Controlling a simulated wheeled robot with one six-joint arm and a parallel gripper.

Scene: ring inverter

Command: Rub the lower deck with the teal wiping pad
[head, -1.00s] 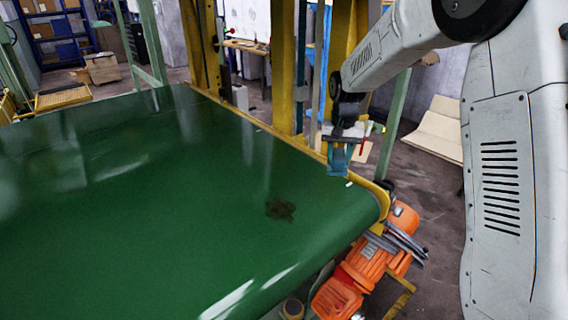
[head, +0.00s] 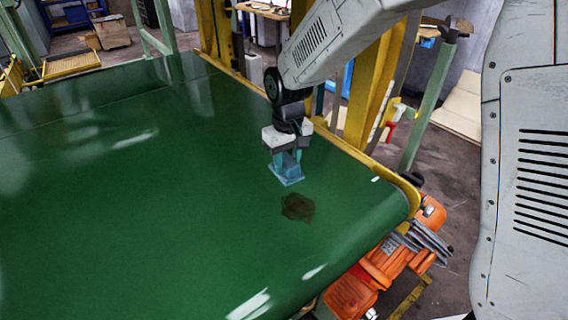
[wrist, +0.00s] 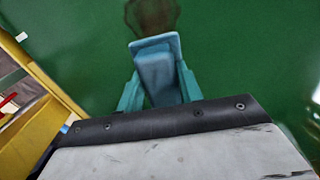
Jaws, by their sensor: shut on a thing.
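My gripper (head: 287,157) is shut on the teal wiping pad (head: 287,176), which has a flat base and a raised grip block. The pad also shows between the fingers in the wrist view (wrist: 156,68). The pad is over the green lower deck (head: 170,210), just behind a dark brown stain (head: 298,207). I cannot tell whether the pad touches the deck. In the wrist view the stain (wrist: 152,15) lies just beyond the pad's far edge, partly hidden by it.
A yellow frame with uprights (head: 376,90) runs along the deck's right side. An orange motor (head: 375,272) sits below the deck's rounded near right edge. A small white mark (head: 376,179) lies near that edge. The deck's left part is clear.

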